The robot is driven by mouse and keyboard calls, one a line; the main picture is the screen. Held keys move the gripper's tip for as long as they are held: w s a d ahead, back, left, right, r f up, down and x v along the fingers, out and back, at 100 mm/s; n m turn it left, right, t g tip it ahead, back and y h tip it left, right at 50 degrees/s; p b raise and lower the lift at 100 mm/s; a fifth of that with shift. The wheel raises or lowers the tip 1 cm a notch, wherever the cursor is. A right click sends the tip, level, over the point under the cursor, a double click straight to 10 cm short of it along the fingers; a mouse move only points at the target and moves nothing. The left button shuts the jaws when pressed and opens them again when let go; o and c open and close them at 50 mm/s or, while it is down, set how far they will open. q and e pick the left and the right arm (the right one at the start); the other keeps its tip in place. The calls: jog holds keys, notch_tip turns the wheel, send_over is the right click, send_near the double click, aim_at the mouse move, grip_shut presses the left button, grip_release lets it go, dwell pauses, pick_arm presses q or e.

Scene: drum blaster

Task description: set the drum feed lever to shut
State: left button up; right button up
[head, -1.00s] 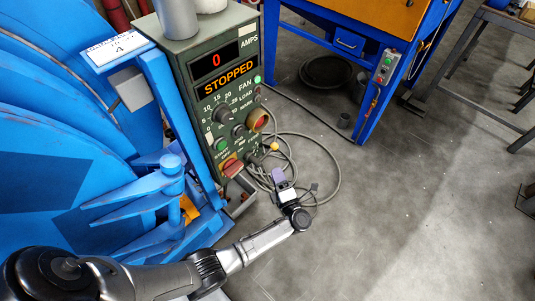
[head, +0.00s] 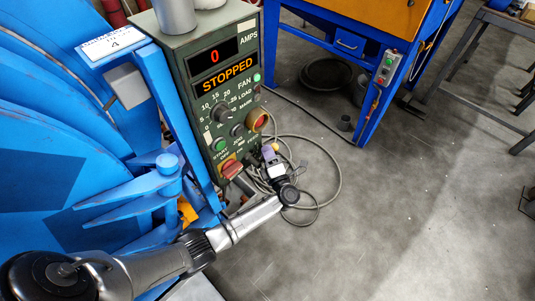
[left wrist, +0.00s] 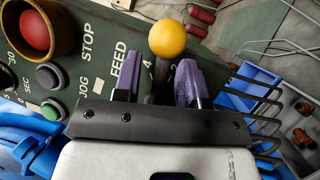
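The drum feed lever has a yellow ball knob (left wrist: 167,38) on a dark stem. It sticks out beside the FEED lettering on the green control panel (head: 205,60). Digits 4 and 2 show near the stem in the left wrist view. My left gripper (left wrist: 158,80) is open, with one purple finger on each side of the stem and gaps between. The knob stands beyond the fingertips. In the head view my left gripper (head: 269,153) is at the panel's lower right edge, largely hiding the lever. My right gripper is out of view.
The display (head: 224,78) reads STOPPED. The blue drum machine (head: 60,150) is at left.

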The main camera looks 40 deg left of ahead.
pick_arm(q)
grip_shut()
dwell(0.4)
jog(key=shift+m+p, duration=0.5)
jog(key=shift+p, duration=0.3)
jog(key=f+m+h+p, duration=0.1)
jog(key=m+p, duration=0.2)
jog(key=s+f+m+g+h+p, duration=0.1)
jog(key=f+m+h+p, duration=0.1)
jog(key=m+p, duration=0.1)
jog(key=f+m+h+p, duration=0.1)
jog(key=m+p, duration=0.2)
jog(key=p, duration=0.1)
jog(key=shift+s+f+m+h+p, duration=0.25)
jog(key=shift+m+h+p, duration=0.05)
jog(key=shift+h+p, duration=0.1)
jog(key=shift+f+g, duration=0.15)
jog(key=shift+g, duration=0.15)
